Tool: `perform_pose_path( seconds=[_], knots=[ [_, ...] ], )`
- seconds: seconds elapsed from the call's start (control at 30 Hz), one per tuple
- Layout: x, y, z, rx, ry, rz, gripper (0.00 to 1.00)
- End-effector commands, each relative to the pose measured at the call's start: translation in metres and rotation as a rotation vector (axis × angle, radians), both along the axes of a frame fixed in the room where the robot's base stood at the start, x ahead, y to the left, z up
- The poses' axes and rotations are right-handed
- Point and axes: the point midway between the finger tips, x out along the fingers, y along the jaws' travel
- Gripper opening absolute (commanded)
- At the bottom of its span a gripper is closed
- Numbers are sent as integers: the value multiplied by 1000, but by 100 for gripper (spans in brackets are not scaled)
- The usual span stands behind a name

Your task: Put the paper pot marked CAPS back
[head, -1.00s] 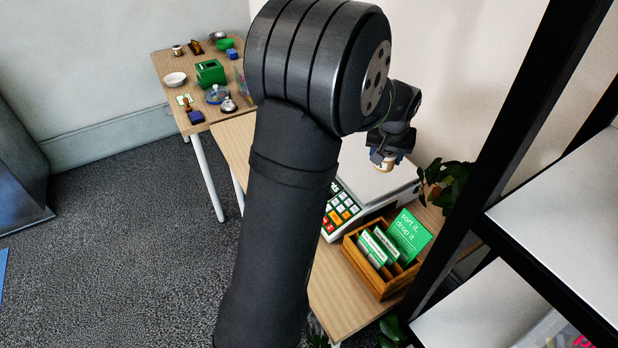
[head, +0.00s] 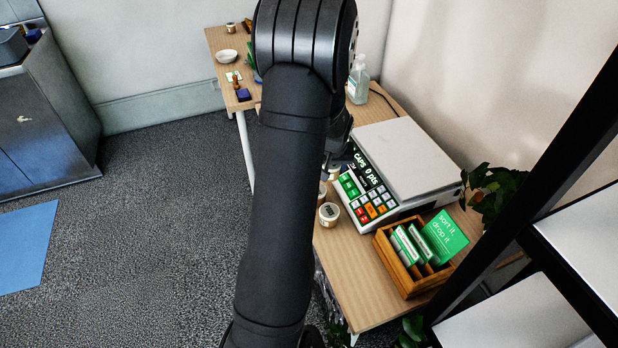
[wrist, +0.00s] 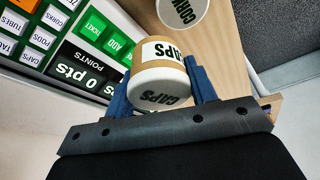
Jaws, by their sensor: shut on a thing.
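The paper pot marked CAPS (wrist: 160,86) is brown with a white lid and label. In the wrist view it sits between the two blue fingers of my gripper (wrist: 163,85), which is shut on it. In the head view my gripper (head: 333,172) is mostly hidden behind my arm, and a small part of the pot shows beside the scale's front edge. A second pot, marked CORK (wrist: 182,10), stands on the wooden table just beyond the held pot in the wrist view.
The scale (head: 400,155) reads "CAPS 0 pts" and its plate is empty. A pale-lidded pot (head: 329,214) stands at the table's left edge, with another partly hidden behind it. A wooden card box (head: 420,282), a plant (head: 490,190) and a clear bottle (head: 358,80) stand around the scale.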

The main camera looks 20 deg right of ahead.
Motion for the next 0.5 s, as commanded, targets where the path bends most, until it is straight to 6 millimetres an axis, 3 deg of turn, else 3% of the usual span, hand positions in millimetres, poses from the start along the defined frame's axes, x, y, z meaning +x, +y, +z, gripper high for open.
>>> perform_pose_path(
  seconds=[0.23,0.5],
  knots=[
    [48,32,-35,0,1,5,25],
    [68,45,-50,0,0,-1,25]
  ],
)
